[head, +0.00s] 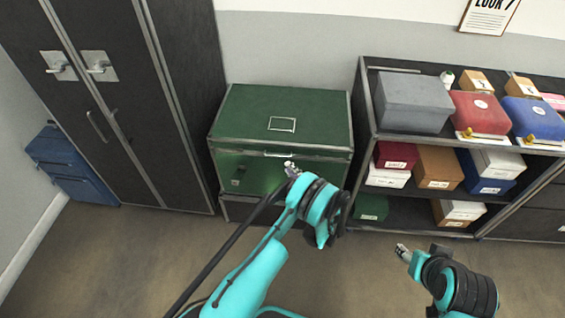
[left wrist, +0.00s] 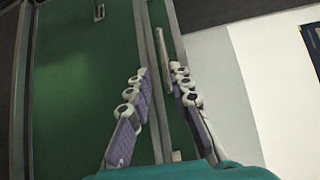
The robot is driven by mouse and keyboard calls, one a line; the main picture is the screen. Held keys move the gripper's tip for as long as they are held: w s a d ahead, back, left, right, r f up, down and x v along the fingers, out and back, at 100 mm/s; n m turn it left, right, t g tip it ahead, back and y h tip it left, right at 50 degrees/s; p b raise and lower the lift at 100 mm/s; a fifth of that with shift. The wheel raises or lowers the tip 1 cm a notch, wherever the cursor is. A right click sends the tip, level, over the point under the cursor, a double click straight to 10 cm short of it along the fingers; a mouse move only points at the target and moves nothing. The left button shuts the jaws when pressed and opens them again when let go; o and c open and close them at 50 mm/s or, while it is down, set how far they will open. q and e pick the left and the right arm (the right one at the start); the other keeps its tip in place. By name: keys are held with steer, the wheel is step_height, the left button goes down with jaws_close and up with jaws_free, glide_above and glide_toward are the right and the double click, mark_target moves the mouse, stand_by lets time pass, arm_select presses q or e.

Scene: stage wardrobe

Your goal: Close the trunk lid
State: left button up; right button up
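The green trunk (head: 240,172) with metal edging stands against the wall in the head view. Its lid (head: 250,112) lies over the body, with a rectangular plate on top. I cannot tell whether a small gap is left under it. My left gripper (head: 291,168) is in front of the trunk, below the lid's front edge. In the left wrist view, its fingers (left wrist: 165,105) are apart with nothing between them, and the trunk's green surface (left wrist: 80,90) and metal edges lie beyond. My right gripper (head: 403,250) is over the floor at lower right, away from the trunk; its finger opening is unclear.
A dark wardrobe (head: 105,120) stands left of the trunk, with a blue case (head: 72,168) beside it. A shelf (head: 370,110) with several coloured boxes stands on the right. The floor (head: 110,255) in front is clear.

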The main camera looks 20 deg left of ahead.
arm_select(q)
steer(key=shift+v, duration=1.55)
steer(key=shift+r, duration=0.1)
steer(key=s+a+r+n+g+h, duration=0.1)
steer(key=s+a+r+h, duration=0.15)
steer(key=r, duration=0.75)
steer(key=s+a+r+n+g+h, duration=0.15)
steer(key=r+h, duration=0.25)
steer(key=r, duration=0.6)
steer(key=s+d+r+n+h, duration=0.1)
steer(key=s+d+h, duration=0.1)
steer(key=s, duration=0.7)
steer(key=s+d+r+n+h, duration=0.2)
steer(key=s+h, duration=0.1)
steer(key=s, duration=0.5)
steer(key=s+d+r+n+h, duration=0.1)
steer(key=s+d+r+h, duration=0.1)
steer(key=s, duration=0.7)
steer(key=shift+s+d+n+h, duration=0.35)
steer(key=shift+d+h, duration=0.25)
steer(key=shift+h, duration=0.05)
steer(key=shift+f+t, duration=0.1)
steer(key=shift+t, duration=0.15)
